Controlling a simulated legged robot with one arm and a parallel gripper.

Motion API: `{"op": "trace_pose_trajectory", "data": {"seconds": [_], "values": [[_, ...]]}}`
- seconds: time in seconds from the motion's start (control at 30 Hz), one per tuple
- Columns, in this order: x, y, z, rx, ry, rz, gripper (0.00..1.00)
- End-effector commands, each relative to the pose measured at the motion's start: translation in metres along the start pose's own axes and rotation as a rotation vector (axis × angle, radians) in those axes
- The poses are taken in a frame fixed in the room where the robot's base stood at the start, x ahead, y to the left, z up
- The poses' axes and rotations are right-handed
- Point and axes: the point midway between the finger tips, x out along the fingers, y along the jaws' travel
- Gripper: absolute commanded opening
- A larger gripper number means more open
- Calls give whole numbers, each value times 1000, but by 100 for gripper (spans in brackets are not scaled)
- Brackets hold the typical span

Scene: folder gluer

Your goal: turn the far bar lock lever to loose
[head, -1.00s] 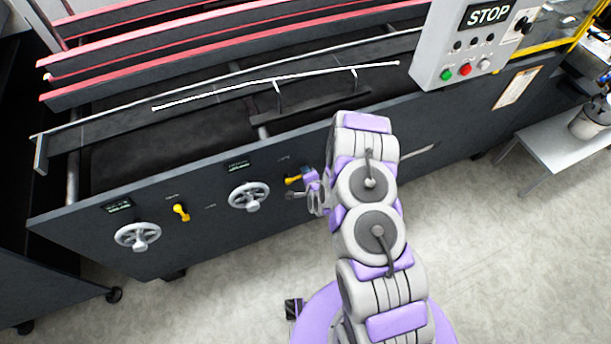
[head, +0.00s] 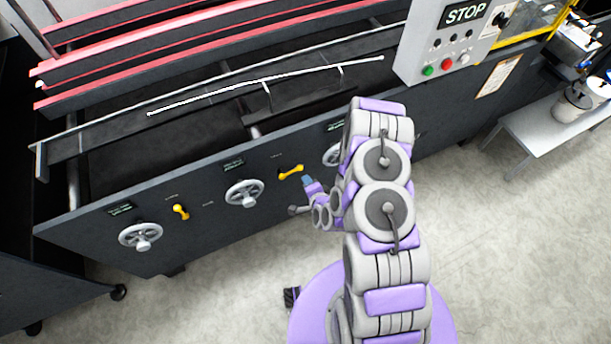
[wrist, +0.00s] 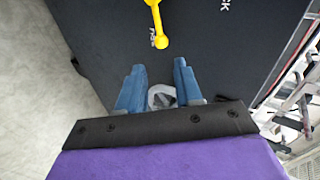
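A yellow lock lever (head: 291,172) is on the dark front panel, between the middle handwheel and one partly behind my arm. It lies near sideways, its right end slightly higher. In the wrist view the yellow lever (wrist: 157,22) is beyond the fingertips, not between them. My gripper (head: 308,182) is just below and right of this lever, apart from it. The wrist view shows my gripper (wrist: 160,66) open, with its blue fingers apart. Another yellow lever (head: 180,212) is farther left on the panel, close to upright. The small panel labels cannot be read reliably.
Handwheels stick out of the panel at left (head: 140,236) and middle (head: 244,193), with another (head: 332,154) partly behind my arm. A control box (head: 447,42) with a STOP sign is at upper right. A grey table (head: 540,135) stands at right. The floor in front is clear.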

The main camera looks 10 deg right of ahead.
Motion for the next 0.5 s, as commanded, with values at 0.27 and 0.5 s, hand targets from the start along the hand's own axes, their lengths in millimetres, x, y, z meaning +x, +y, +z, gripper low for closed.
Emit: {"op": "trace_pose_trajectory", "data": {"seconds": [0.27, 0.5], "values": [[-29, -2, -3, 4, 1, 4, 35], [-45, 0, -4, 6, 0, 3, 35]]}}
